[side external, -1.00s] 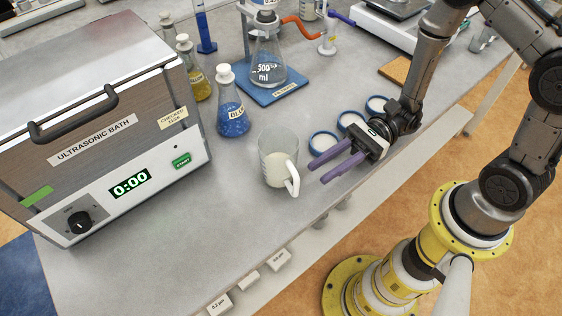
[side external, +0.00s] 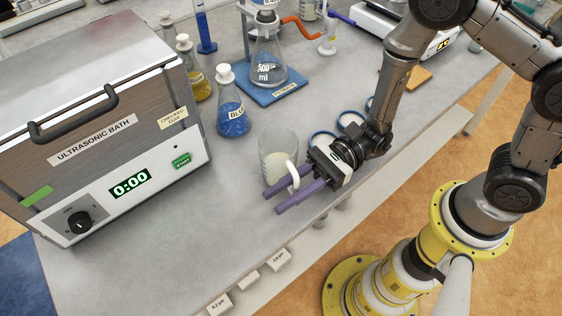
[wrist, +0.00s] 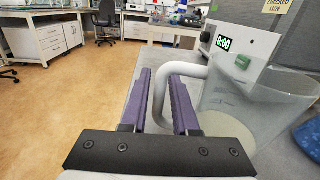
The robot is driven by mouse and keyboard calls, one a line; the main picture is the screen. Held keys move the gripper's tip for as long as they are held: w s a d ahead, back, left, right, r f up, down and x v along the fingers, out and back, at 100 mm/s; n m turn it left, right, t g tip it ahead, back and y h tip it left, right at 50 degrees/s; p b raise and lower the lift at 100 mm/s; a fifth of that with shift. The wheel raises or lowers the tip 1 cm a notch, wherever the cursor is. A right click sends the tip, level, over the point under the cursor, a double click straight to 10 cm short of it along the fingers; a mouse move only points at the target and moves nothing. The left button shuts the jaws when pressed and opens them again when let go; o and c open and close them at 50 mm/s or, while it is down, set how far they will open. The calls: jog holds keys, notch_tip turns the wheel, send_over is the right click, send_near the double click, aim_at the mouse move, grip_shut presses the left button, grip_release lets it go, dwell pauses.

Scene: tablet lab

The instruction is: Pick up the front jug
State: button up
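The jug (side external: 277,158) is a clear beaker-like vessel with whitish contents, upright on the grey bench in front of the blue flask. Its white handle (side external: 293,175) points toward my arm. My gripper (side external: 273,203) is open, low over the bench at the jug's handle side. In the wrist view, the handle (wrist: 160,95) passes between the two purple fingers (wrist: 165,78), with the right finger inside the handle's loop. A gap still shows between the fingers. The jug's body (wrist: 262,108) stands right of the fingers there. Firm contact with the handle cannot be told.
The ultrasonic bath (side external: 95,125) stands left of the jug. The blue flask (side external: 231,108) and a large flask on a blue stand (side external: 272,88) are behind. Blue-rimmed dishes (side external: 322,142) lie behind my gripper. The bench's front edge is close; bench left of the jug is clear.

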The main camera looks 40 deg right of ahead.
jog(key=shift+a, duration=0.3)
grip_shut()
dwell(1.3)
